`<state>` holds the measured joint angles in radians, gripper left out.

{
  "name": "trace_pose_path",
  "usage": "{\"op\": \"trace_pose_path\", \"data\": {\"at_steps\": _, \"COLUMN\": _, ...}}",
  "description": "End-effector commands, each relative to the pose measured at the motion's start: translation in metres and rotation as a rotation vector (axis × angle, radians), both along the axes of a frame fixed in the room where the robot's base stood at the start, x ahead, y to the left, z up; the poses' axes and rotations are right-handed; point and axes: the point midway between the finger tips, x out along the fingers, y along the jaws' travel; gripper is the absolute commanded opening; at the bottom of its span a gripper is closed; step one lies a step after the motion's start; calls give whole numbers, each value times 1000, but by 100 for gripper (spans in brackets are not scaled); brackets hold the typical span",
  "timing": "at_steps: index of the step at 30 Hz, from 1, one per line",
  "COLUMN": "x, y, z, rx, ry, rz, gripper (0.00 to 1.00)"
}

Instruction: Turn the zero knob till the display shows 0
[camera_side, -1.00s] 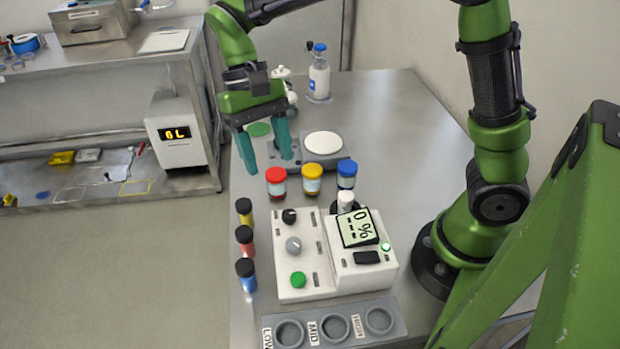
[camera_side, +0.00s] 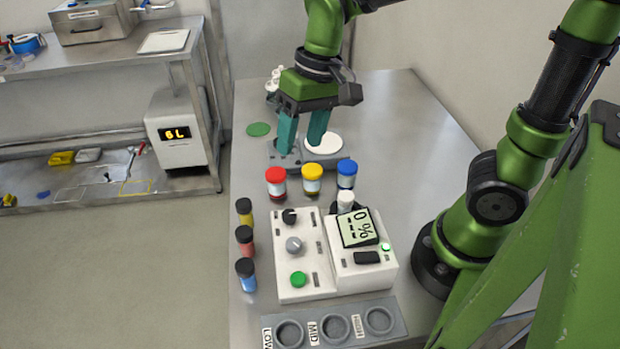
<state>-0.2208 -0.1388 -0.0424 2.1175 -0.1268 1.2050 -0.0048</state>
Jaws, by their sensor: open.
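A white instrument (camera_side: 310,282) stands on the metal bench. Its tilted display (camera_side: 358,228) shows dashes, a 0 and a % sign, turned sideways. On its left half are a black knob (camera_side: 290,216), a grey knob (camera_side: 294,245) and a green button (camera_side: 298,280). I cannot read which knob is the zero knob. My gripper (camera_side: 300,150) is open and empty, fingers pointing down. It is above the bench behind the instrument, in front of the round white plate, and touches no knob.
Red (camera_side: 276,183), yellow (camera_side: 312,180) and blue (camera_side: 346,174) capped jars stand behind the instrument. Several black-capped vials (camera_side: 245,242) line its left side. A grey rack (camera_side: 350,326) with LOW, MID and HIGH wells lies in front. The bench's right rear is clear.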

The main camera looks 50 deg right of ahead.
Motion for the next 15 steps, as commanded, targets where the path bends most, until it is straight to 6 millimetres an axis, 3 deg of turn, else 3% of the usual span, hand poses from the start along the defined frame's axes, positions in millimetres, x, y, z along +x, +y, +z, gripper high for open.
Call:
{"op": "trace_pose_path", "data": {"at_steps": 6, "x": -36, "y": -34, "z": 20, "rx": 22, "ry": -303, "rz": -72, "gripper": 56}}
{"op": "trace_pose_path", "data": {"at_steps": 15, "x": -62, "y": -54, "z": 36, "rx": 21, "ry": -481, "rz": -148, "gripper": 56}}
